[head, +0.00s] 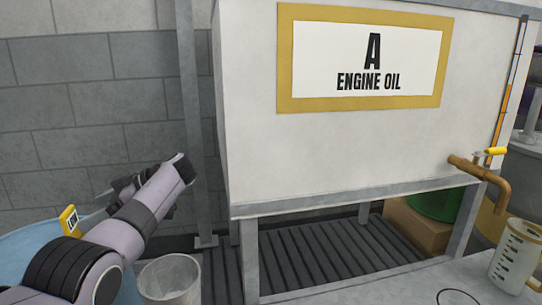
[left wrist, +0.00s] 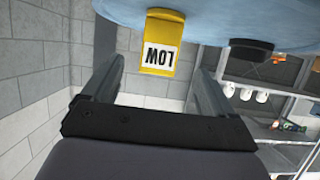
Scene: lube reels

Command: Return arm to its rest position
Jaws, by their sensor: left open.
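My left arm comes in from the lower left in the head view, and its left gripper (head: 128,186) is beside the tank, in front of the grey block wall. In the left wrist view the left gripper (left wrist: 160,88) has its two fingers wide apart with nothing between them. Beyond the fingers is a yellow tag (left wrist: 157,38) marked LOW; it also shows in the head view (head: 69,220), at the rim of a blue drum (head: 25,250). The drum's blue surface fills the top of the left wrist view. My right gripper is not in view.
A large white tank (head: 250,110) labelled A ENGINE OIL stands on a metal frame at the centre. A brass tap (head: 480,172) with a yellow handle sticks out at its right. A measuring jug (head: 514,256) stands below right. A grey bin (head: 170,280) is near my arm.

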